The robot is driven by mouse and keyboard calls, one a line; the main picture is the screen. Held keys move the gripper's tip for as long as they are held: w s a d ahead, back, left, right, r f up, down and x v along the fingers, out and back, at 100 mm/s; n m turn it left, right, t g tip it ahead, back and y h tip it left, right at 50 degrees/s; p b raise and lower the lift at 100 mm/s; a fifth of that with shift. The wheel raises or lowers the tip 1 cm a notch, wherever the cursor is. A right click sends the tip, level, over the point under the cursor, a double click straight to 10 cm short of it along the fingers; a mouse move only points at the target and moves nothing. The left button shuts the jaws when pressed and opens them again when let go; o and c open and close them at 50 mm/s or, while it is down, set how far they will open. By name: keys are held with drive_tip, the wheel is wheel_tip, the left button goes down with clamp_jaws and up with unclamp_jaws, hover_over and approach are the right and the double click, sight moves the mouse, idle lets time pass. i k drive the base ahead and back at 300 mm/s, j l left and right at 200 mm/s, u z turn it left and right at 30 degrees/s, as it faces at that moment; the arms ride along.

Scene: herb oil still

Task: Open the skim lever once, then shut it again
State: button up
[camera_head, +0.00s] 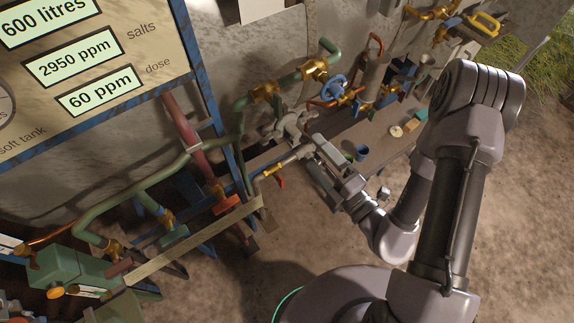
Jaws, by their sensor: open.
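A small brass tap (272,170) sits on a short pipe near the middle of the head view, with a small red handle (281,182) at its lower side. It is the lever nearest my gripper, but no label for the skim lever is readable here. My gripper (307,166) is open, just right of this tap. It appears apart from the red handle, though the depth between them is hard to judge. Nothing shows between the fingers. The gripper body may hide part of the pipework behind it.
A blue handwheel (334,87) and brass valves (314,69) on green pipe stand behind. A bench (372,133) with a blue cup (361,152) lies to the right. A blue-framed sign panel (95,75) fills the upper left. Bare ground (235,285) is clear in front.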

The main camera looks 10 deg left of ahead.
sight(225, 203)
drive_tip(key=u, duration=1.8)
drive_tip(key=j+z, duration=0.95)
drive_tip(key=k+j+z, duration=0.1)
drive_tip(key=j+z, duration=0.4)
drive_tip(key=k+j+z, duration=0.15)
drive_tip(key=j+z, duration=0.15)
drive_tip(key=z, duration=0.2)
